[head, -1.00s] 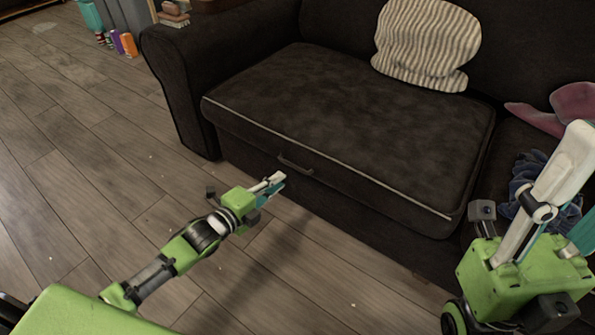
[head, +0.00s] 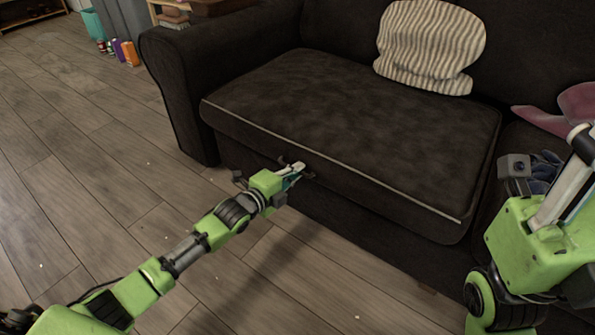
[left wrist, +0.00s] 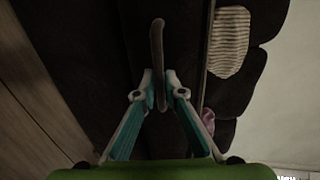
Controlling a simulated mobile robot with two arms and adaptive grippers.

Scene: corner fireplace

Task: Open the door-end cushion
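The door-end cushion (head: 345,115) is the wide dark seat of the sofa, with pale piping along its front edge. It lies flat and closed. A dark bar handle (left wrist: 157,45) is on the sofa front below the piping. My left gripper (head: 299,170) is at this handle and partly hides it in the head view. In the left wrist view, the left fingers (left wrist: 159,76) are on either side of the bar, with a narrow gap showing. My right gripper is only partly seen at the right edge of the head view, and its fingertips are unclear.
A striped pillow (head: 430,48) stands on the back of the cushion. A pink item (head: 560,115) and a dark blue item lie on the seat to the right. The sofa arm (head: 185,95) is at left. The wooden floor (head: 95,165) in front is clear.

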